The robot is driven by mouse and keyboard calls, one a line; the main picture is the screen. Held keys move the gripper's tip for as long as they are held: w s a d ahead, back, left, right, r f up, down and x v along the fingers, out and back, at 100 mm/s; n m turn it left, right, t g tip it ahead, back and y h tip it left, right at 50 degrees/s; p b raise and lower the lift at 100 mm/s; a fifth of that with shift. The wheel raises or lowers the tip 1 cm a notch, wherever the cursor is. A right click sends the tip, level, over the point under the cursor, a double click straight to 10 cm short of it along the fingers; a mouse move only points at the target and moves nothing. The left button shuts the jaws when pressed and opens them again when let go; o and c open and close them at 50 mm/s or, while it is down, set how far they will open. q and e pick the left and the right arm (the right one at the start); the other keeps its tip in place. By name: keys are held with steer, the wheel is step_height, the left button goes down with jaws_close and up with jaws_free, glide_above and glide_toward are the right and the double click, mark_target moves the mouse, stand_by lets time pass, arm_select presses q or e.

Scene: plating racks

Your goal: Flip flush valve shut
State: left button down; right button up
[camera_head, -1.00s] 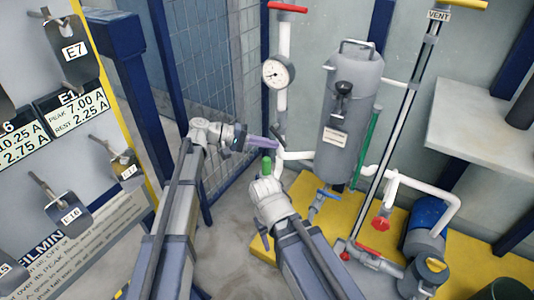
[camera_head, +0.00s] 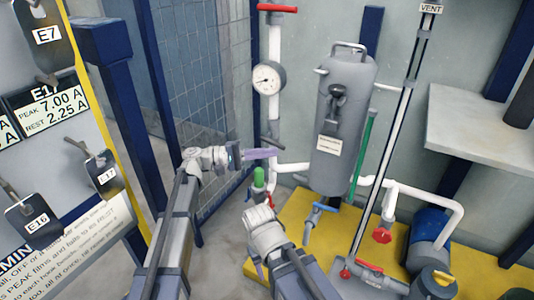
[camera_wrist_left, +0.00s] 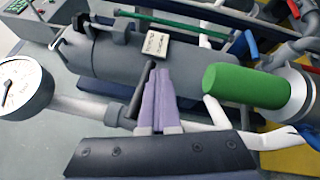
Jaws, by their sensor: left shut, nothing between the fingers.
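No label readable here says flush, so I cannot tell which valve it is. A dark lever (camera_wrist_left: 142,90) on the grey pipe below the gauge (camera_head: 268,78) lies right beside my left fingertips in the wrist view; contact is unclear. My left gripper (camera_head: 273,153) is shut and empty, its purple fingers pointing right toward the pipe; its fingers also show in the left wrist view (camera_wrist_left: 161,74). A green cylinder (camera_head: 259,178) stands just below them. My right gripper (camera_head: 259,268) is low in the middle, mostly hidden by its own wrist. Other valve handles are red (camera_head: 277,8) and blue (camera_head: 325,207).
A grey tank (camera_head: 343,125) stands right of the pipe. Red knobs (camera_head: 382,235), a blue motor (camera_head: 430,230) and a yellow base (camera_head: 300,215) lie lower right. A mesh fence (camera_head: 205,90) and a tag board (camera_head: 50,90) stand left.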

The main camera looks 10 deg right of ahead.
stand_by(0.7)
arm_select(q)
steer(key=a, duration=0.7)
steer(key=shift+w+a+f+b, duration=0.25)
steer(key=shift+a+f+b, duration=0.05)
steer(key=shift+a, duration=0.05)
